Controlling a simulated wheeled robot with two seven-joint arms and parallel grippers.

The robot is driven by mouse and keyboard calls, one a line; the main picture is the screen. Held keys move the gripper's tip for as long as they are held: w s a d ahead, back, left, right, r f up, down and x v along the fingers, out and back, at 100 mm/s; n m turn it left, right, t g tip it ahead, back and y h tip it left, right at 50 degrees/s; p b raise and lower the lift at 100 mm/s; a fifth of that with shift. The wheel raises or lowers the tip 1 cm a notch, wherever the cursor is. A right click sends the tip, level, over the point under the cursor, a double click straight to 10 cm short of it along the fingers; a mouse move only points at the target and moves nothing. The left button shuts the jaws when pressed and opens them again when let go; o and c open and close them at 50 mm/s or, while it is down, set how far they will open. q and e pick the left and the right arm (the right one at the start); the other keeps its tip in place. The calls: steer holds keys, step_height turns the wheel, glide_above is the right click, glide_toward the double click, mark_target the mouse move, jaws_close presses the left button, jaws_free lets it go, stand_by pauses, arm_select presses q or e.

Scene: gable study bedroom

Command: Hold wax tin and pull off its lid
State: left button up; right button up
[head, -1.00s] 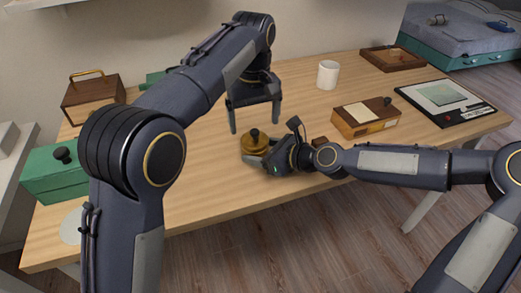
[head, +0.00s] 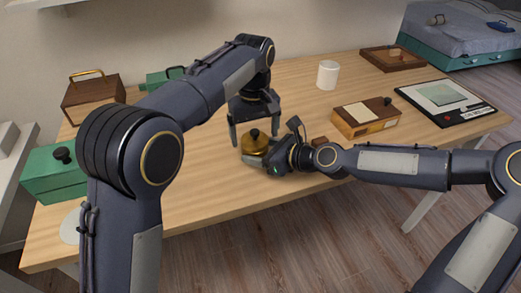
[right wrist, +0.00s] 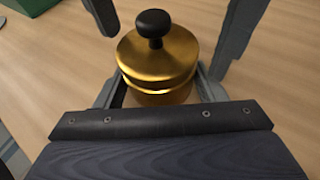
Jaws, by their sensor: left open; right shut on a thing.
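The wax tin (head: 253,149) is a round brass tin standing upright on the table. Its lid (head: 255,136) is on and has a black knob on top. In the right wrist view the tin body (right wrist: 165,95) sits between my right fingers below the lid (right wrist: 158,53). My right gripper (head: 256,160) is shut on the tin body from the front right. My left gripper (head: 255,140) points down with its fingers open, one on each side of the lid and knob. In the right wrist view its fingers stand apart from the lid.
A small brown block (head: 320,142) lies close to the right wrist. A wooden box (head: 366,117), a white mug (head: 328,75), a framed picture (head: 446,102) and a tray (head: 391,59) stand to the right and back. Green box (head: 55,178) and brown box (head: 93,99) stand at left.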

mark_target(254, 131)
stand_by(0.5)
arm_select(q)
steer(key=c, duration=1.3)
steer(key=shift+r, duration=3)
steer(key=shift+r, duration=2.3)
arm_select(e)
steer(key=o, duration=1.2)
steer(key=shift+d, duration=0.15)
